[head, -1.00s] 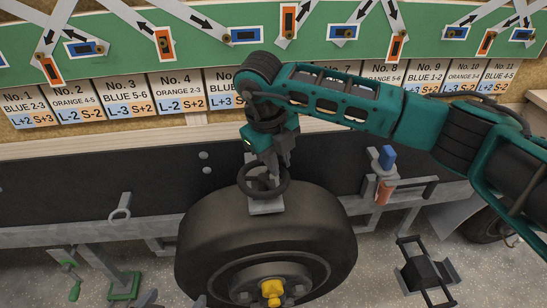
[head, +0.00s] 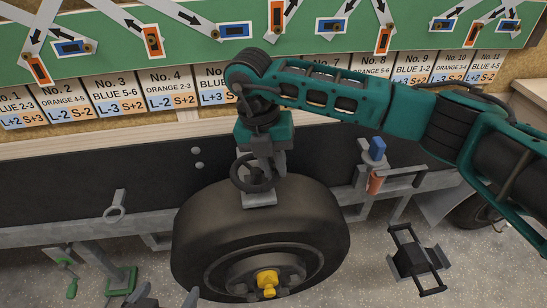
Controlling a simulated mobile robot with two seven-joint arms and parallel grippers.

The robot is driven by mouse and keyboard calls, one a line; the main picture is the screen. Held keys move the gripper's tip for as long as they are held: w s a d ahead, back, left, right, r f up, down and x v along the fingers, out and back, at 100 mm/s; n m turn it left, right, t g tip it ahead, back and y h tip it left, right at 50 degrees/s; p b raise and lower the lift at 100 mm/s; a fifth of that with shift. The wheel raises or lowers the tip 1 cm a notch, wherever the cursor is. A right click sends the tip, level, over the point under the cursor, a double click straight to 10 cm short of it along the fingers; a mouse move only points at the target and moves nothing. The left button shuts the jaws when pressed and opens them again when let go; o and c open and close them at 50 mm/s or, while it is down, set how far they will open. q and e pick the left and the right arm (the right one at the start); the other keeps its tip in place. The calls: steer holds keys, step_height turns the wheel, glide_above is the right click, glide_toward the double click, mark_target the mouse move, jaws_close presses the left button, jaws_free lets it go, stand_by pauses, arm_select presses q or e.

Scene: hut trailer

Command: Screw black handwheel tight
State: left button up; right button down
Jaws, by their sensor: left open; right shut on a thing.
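The black handwheel (head: 237,183) is a dark ring above a grey bracket (head: 259,199) at the top of the black tyre (head: 262,219), in the middle of the head view. My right gripper (head: 262,172) reaches down from above, with its grey fingers shut on the handwheel. The fingers hide part of the ring and its hub. I cannot see the thread or how tightly the wheel sits. My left gripper (head: 168,299) shows only as two grey fingertips at the bottom edge, apart and empty, left of the tyre.
A grey frame rail (head: 60,236) runs behind the tyre. A blue and orange handle (head: 376,150) stands on the rail to the right. A dark stand (head: 418,262) is on the floor at lower right. A green board (head: 150,20) with labels fills the back.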

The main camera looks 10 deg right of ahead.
steer(key=shift+r+m, duration=0.2)
steer(key=shift+m, duration=0.4)
steer(key=c, duration=1.4)
jaws_free()
steer(key=shift+o, duration=0.2)
steer(key=shift+f, duration=0.1)
step_height(320, 180, up, 13)
steer(key=a, duration=0.2)
steer(key=shift+w+p, duration=0.4)
steer(key=shift+w, duration=0.05)
steer(key=shift+a+f, duration=0.1)
